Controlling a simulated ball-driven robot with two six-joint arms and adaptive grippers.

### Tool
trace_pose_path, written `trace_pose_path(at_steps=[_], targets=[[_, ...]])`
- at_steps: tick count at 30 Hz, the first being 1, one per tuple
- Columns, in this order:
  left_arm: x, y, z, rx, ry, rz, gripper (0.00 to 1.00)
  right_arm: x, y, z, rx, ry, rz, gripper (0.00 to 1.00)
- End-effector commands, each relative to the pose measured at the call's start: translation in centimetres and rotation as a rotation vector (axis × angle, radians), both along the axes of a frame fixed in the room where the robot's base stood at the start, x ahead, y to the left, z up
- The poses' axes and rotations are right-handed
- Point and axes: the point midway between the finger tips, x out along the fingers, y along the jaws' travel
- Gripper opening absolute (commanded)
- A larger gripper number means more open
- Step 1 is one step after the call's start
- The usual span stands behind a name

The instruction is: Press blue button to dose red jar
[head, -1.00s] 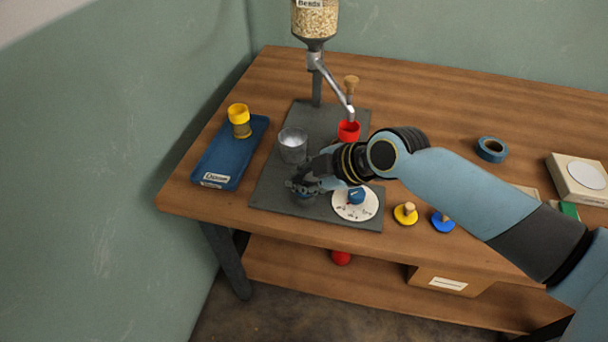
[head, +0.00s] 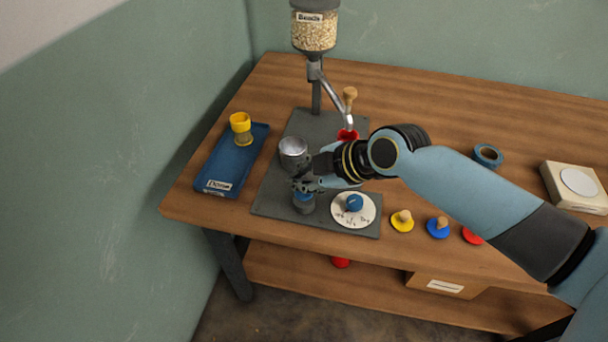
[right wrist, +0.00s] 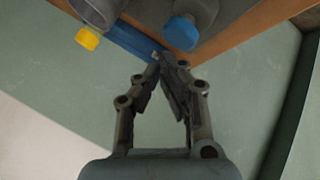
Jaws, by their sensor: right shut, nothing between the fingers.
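The blue button (head: 304,197) caps a short grey post at the front of the grey base plate; it also shows in the right wrist view (right wrist: 181,33). My right gripper (head: 302,185) is shut and empty, just above and behind the button, apparently clear of it. Its closed fingers show in the right wrist view (right wrist: 168,62). The red jar (head: 347,134) stands under the dispenser's spout, its lower part hidden by my right arm. The bead hopper (head: 314,32) is above. My left gripper is out of view.
A grey metal cup (head: 293,148) stands behind my gripper. A white dial with a blue knob (head: 355,203) is right of the button. Yellow (head: 402,222) and blue (head: 438,229) knobbed lids lie at right.

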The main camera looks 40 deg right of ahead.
Motion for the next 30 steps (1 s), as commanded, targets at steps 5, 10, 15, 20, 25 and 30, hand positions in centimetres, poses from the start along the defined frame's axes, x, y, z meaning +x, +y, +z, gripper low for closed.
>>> trace_pose_path(at_steps=[5,10,15,20,25,30], targets=[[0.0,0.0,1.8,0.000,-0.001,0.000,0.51,0.0,0.0,2.1,-0.001,-0.001,0.000,0.00],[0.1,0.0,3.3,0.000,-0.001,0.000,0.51,0.0,0.0,3.8,-0.001,-0.001,0.000,0.00],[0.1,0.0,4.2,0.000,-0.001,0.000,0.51,0.0,0.0,4.8,-0.001,0.000,0.001,0.00],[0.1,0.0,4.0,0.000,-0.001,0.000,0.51,0.0,0.0,4.7,0.000,0.000,0.000,0.00],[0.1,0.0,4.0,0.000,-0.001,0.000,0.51,0.0,0.0,4.7,0.000,0.000,0.000,0.00],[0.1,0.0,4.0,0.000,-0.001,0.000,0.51,0.0,0.0,4.7,0.000,0.000,0.000,0.00]])
